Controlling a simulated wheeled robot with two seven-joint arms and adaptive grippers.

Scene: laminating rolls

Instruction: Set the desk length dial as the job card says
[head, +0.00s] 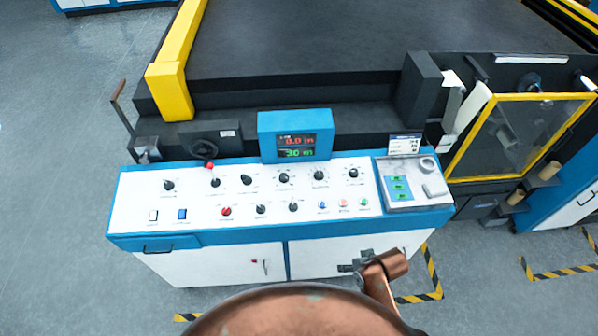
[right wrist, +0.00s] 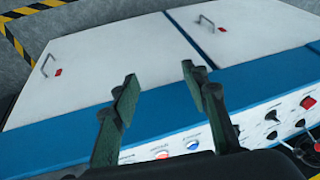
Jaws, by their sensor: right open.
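The white control panel (head: 140,212) has several black dials on its upper row, such as one dial (head: 284,178); the labels are too small to tell which is the desk length dial. A small white card with a blue header (head: 405,144) stands at the panel's back right; its writing is not readable. The blue display box (head: 295,122) shows red digits like 0.0 above green digits like 3.0. My right gripper (head: 350,267) is below the panel's front edge, touching no dial. In the right wrist view its fingers (right wrist: 157,88) are apart and empty, over the blue edge. My left gripper is out of view.
Red, blue and green buttons line the lower row. A yellow-framed guard (head: 520,135) is at the right. White cabinet doors (head: 215,264) with handles are below. Open floor lies left.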

